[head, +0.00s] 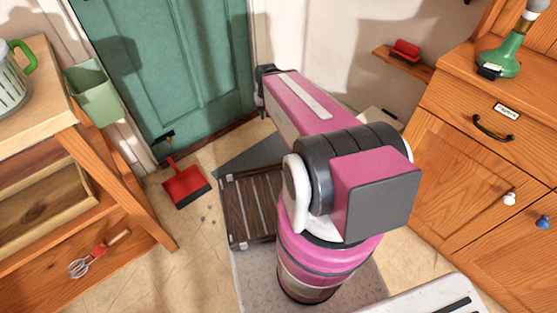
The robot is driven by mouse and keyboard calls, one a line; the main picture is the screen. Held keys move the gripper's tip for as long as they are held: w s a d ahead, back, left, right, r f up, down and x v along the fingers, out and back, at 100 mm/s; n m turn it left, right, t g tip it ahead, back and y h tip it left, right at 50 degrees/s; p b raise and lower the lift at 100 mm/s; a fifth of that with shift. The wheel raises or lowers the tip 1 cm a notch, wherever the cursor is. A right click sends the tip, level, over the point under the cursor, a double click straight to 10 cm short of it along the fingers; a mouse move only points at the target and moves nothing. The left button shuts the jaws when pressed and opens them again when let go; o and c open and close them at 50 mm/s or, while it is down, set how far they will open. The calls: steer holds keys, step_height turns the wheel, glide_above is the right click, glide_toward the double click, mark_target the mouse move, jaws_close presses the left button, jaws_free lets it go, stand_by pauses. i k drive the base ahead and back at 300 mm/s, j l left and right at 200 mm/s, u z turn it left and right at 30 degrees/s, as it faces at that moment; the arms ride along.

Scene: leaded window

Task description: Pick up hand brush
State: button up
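A small red object (405,50) lies on a little wooden wall shelf at the upper right; it may be the hand brush, but it is too small to be sure. A red dustpan (185,184) with a dark front edge lies on the floor before the green door; no brush can be made out on it. My pink and grey arm rises in the middle and reaches away toward the door. A dark part shows at its far end, but my gripper's fingers are hidden behind the arm.
A green bin (95,92) hangs beside the green door (170,65). A wooden cabinet (490,165) with a green bottle (500,58) fills the right. Floor near the dustpan is mostly clear.

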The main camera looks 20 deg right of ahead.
mark_target(406, 50)
steer(key=z, duration=1.6)
